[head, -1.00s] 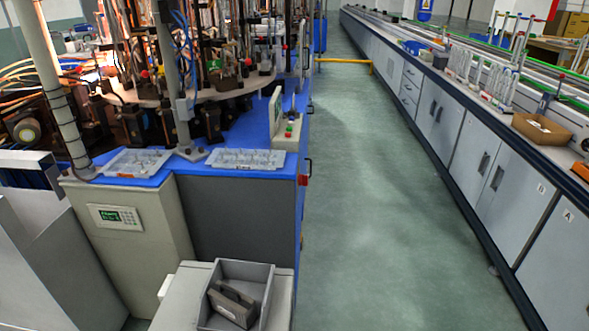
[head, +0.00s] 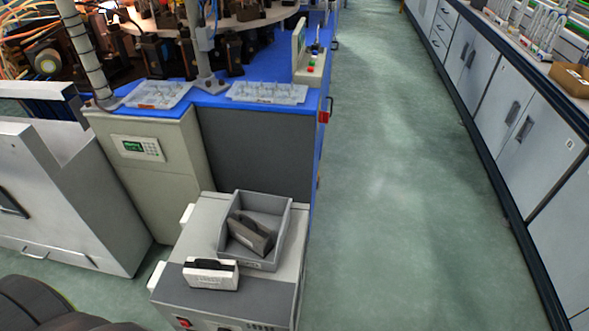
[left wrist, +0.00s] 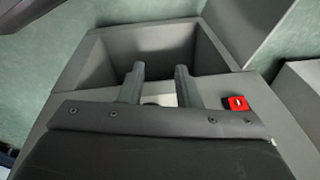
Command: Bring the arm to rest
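My left gripper (left wrist: 158,80) shows in the left wrist view with its two fingers apart. A pale strip and a small dark spot show between the fingers; I cannot tell what they belong to. An open grey bin (left wrist: 86,58) lies just beyond the fingertips, and the part of it in view looks empty. The head view shows neither gripper. A dark rounded shape at its bottom left looks like part of my own arm. My right gripper is in neither view.
A grey cabinet (head: 168,283) bears a grey tray (head: 284,228) with a dark holder (head: 254,237), and a white-and-black block (head: 211,274). A red switch (left wrist: 237,103) is right of my fingers. Clear plastic trays (head: 266,93) lie on the blue bench. The aisle floor (head: 400,210) is clear.

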